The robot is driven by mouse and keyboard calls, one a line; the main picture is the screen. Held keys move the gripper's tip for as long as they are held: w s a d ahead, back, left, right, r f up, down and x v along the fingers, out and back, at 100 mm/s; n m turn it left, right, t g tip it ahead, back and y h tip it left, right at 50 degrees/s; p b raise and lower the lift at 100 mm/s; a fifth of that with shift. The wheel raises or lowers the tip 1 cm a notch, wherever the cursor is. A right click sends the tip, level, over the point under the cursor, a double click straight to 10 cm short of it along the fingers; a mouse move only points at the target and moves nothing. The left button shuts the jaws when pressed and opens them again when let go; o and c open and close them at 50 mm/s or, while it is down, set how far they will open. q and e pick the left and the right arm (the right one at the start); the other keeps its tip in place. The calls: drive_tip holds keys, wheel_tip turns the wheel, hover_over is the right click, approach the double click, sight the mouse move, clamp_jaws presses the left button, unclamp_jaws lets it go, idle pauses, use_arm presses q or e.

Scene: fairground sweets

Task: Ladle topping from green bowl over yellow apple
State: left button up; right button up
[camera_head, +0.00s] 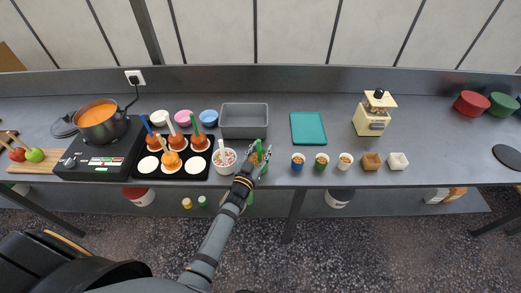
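My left gripper (259,157) is over the counter's front part, just right of a white bowl with speckled topping (224,160). A narrow green piece (259,147) shows between or behind its fingers; I cannot tell if it is held. Green cup (321,163) with brown topping stands to the right, between a blue cup and a white cup. Coated apples on sticks stand on white discs in a black tray (136,196); the front one (171,160) is yellow-orange. My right gripper is not in view.
White, pink and blue small bowls (208,117) stand behind the tray. A grey bin (244,133) and teal tray (309,128) are at the back. A pot of orange liquid (97,115) sits on a stove at left.

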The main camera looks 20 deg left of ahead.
use_arm(q)
drive_tip(key=shift+s, duration=0.15)
drive_tip(key=s+a, duration=0.1)
drive_tip(key=s, duration=1)
drive_tip(key=shift+s, duration=0.35)
drive_tip(key=shift+f, duration=0.1)
